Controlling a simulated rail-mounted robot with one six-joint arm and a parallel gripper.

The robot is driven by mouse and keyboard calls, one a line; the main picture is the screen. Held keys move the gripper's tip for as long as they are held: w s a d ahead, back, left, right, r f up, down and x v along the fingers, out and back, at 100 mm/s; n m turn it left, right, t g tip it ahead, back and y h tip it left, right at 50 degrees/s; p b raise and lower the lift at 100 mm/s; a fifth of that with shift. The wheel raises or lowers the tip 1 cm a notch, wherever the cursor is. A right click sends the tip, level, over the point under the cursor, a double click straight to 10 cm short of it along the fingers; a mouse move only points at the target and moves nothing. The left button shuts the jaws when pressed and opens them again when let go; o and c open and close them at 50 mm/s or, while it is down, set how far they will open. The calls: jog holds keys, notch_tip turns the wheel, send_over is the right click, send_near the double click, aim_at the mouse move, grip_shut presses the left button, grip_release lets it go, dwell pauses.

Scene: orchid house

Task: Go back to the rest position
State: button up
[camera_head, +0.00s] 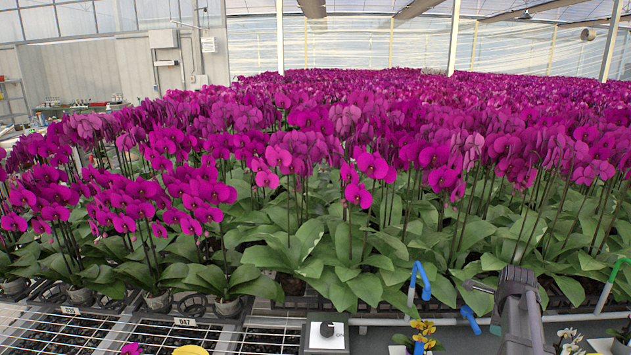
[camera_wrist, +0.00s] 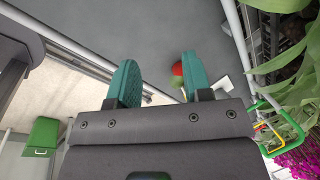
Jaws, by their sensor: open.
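In the wrist view my gripper (camera_wrist: 160,80) is open, its two teal fingers apart with nothing between them. Grey floor shows beyond the fingertips. A small red and green thing (camera_wrist: 177,70) shows beside the right finger, partly hidden by it, and I cannot tell what it is. In the head view a dark grey part of my arm (camera_head: 520,310) rises at the lower right, in front of the orchid bench. My fingers cannot be made out there.
Dense magenta orchids (camera_head: 370,165) fill the bench. The wrist view shows a green box (camera_wrist: 43,135) at left and a green frame (camera_wrist: 262,110) at right.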

jog(key=s+a+n+g, duration=0.1)
jog(key=s+a+n, duration=0.4)
jog(key=a+n, duration=0.3)
jog(key=s+a+n+g+y, duration=0.1)
jog(key=s+a+n, duration=0.5)
jog(key=a, duration=0.8)
jog(key=s+a+n+g, duration=0.1)
jog(key=s+a+n, duration=0.5)
jog(key=a+n, duration=0.4)
jog(key=shift+a+f+n+y, duration=0.3)
jog(key=shift+a+f, duration=0.05)
jog(key=shift+a, duration=0.25)
jog(key=shift+w, duration=0.15)
